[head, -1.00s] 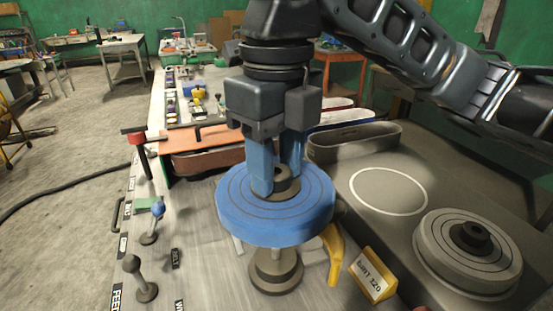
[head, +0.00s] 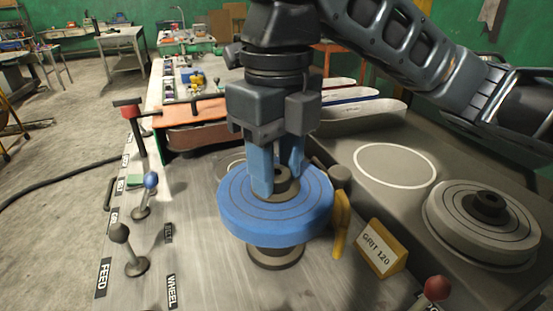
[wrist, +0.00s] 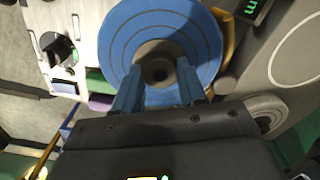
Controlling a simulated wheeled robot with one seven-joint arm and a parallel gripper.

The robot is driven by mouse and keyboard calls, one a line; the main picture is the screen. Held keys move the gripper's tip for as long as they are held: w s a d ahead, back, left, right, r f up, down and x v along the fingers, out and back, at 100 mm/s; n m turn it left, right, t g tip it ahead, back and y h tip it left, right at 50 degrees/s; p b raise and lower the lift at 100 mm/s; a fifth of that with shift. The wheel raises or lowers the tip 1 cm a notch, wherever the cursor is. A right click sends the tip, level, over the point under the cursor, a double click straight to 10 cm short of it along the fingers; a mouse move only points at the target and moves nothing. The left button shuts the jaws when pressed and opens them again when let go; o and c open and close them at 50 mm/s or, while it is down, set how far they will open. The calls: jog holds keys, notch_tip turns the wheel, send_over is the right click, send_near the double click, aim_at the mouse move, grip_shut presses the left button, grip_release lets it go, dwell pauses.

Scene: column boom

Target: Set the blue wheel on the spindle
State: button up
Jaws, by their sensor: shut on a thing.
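The blue wheel (head: 275,218) is a flat ringed disc with a dark hub. My gripper (head: 277,178) is shut on its hub from above and holds it level. In the wrist view the blue wheel (wrist: 195,45) shows below the blue fingers (wrist: 157,88), with a dark hole in its hub. The spindle (head: 276,257) shows as a dark round base directly under the wheel. Its upper part is hidden by the wheel, so I cannot tell whether the wheel touches it or hangs just above.
A grey wheel (head: 450,228) lies on the right bench beside an empty white circle (head: 394,166). A yellow "GRIT 120" block (head: 381,248) and a yellow curved piece (head: 341,226) stand close to the wheel's right. Knobbed levers (head: 135,262) stand at the left.

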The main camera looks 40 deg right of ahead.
aim_at(276, 192)
jog(key=shift+f+b, duration=1.35)
jog(key=shift+f, duration=0.7)
jog(key=shift+f, duration=0.15)
jog(key=o, duration=1.3)
jog(key=shift+o, duration=0.4)
jog(key=o, duration=0.3)
